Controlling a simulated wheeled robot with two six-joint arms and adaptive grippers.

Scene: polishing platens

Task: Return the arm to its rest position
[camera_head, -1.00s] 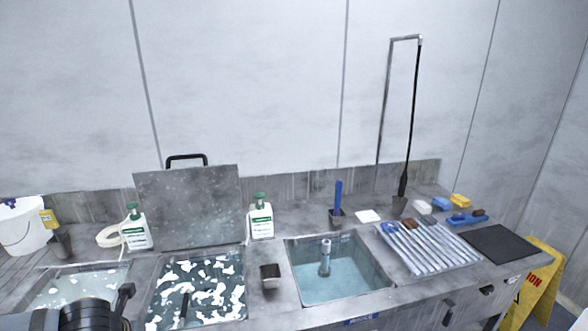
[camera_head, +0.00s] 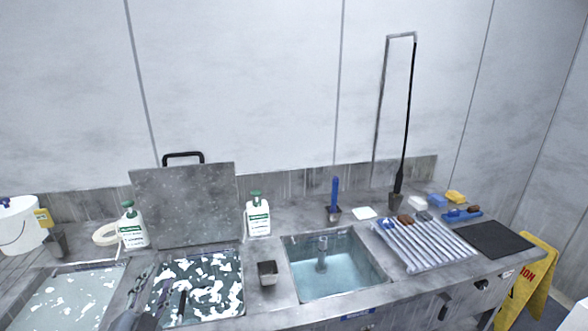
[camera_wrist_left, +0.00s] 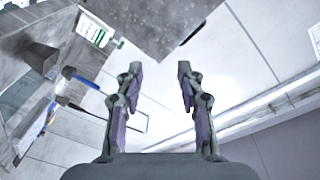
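My left gripper (camera_head: 140,292) shows partly at the lower left of the head view, between the left basin and the middle basin, with most of it cut off by the bottom edge. In the left wrist view my left gripper (camera_wrist_left: 160,68) has its two fingers apart, with nothing between them. A grey panel (camera_wrist_left: 158,22) lies beyond the fingertips there. My right gripper is in neither view.
The counter holds a milky left basin (camera_head: 62,300), a middle basin with white foam (camera_head: 205,285) and a clear right basin (camera_head: 338,275). An upright lid (camera_head: 185,205), bottles (camera_head: 258,215), a small cup (camera_head: 268,273) and a rod tray (camera_head: 425,243) stand around.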

